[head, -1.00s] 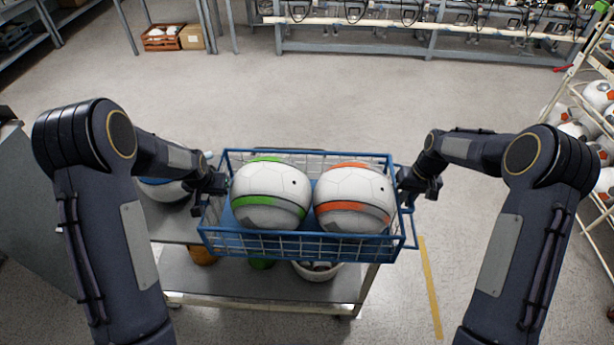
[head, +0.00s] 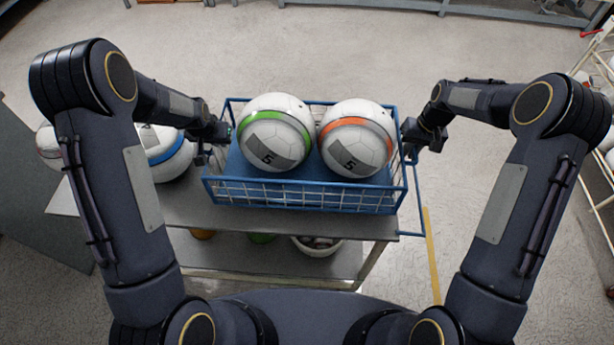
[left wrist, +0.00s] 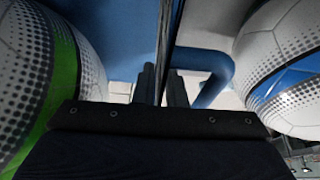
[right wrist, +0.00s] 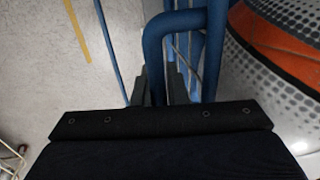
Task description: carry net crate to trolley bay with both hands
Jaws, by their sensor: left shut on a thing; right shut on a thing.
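The blue net crate (head: 300,195) is over the right part of the grey trolley (head: 190,208) in the head view. I cannot tell whether it touches the trolley top. Inside it are a green-banded ball (head: 277,132) and an orange-banded ball (head: 357,138). My left gripper (head: 222,135) is shut on the crate's left end; the left wrist view shows its fingers (left wrist: 160,85) on the thin blue edge. My right gripper (head: 412,138) is shut on the right end; the right wrist view shows its fingers (right wrist: 168,88) beside a blue bar (right wrist: 160,45).
A blue-banded ball (head: 163,150) sits on the trolley just left of the crate. A ball rack (head: 600,150) stands at the far right. Yellow tape (head: 431,250) marks the floor right of the trolley.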

